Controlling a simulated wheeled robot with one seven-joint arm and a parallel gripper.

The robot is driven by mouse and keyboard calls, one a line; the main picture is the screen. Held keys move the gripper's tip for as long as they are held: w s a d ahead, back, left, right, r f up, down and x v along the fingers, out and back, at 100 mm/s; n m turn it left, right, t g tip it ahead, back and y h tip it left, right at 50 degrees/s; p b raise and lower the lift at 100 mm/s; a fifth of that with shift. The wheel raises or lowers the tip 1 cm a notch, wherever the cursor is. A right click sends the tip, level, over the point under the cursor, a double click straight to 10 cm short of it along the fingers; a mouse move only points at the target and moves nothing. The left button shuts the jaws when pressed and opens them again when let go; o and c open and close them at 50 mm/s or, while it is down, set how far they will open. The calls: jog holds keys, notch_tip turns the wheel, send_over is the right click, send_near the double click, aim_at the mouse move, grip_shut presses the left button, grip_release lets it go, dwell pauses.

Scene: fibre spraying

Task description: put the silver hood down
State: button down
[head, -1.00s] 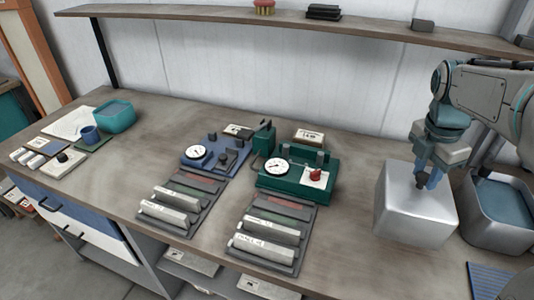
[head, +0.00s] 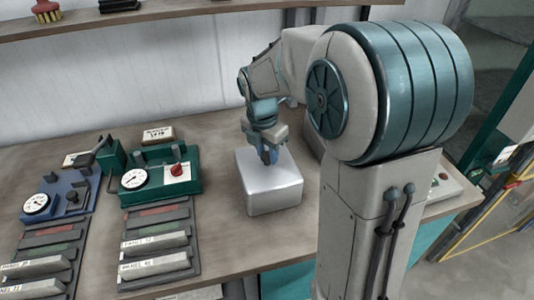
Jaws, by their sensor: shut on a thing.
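The silver hood (head: 270,188) is a box-shaped metal cover with rounded edges in the middle of the head view. My gripper (head: 268,155) is above it, pointing down, shut on its top. The hood looks upright over the bench (head: 225,240), to the right of the green device. I cannot tell from this view whether its lower edge touches the bench top. The grip point itself is partly hidden by the fingers.
A green device with a dial (head: 160,180) and a blue device with a dial (head: 58,200) stand to the left. Racks of labelled panels (head: 157,243) lie before them. A shelf (head: 190,12) runs along the back wall. My arm hides the bench's right part.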

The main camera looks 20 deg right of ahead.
jog(key=shift+f, duration=0.65)
jog(key=c, duration=1.1)
grip_release()
jog(key=shift+o, duration=0.2)
notch_tip(320, 180, up, 11)
jog(key=a, duration=0.1)
jog(key=s+f+m+t, duration=0.1)
jog(key=s+f+m, duration=0.2)
jog(key=s+m, duration=0.6)
jog(key=s+f+m+t+y, duration=0.1)
jog(key=s+f+m, duration=0.3)
jog(key=s+m, duration=0.5)
jog(key=shift+s+d+m, duration=0.4)
jog(key=shift+m, duration=3)
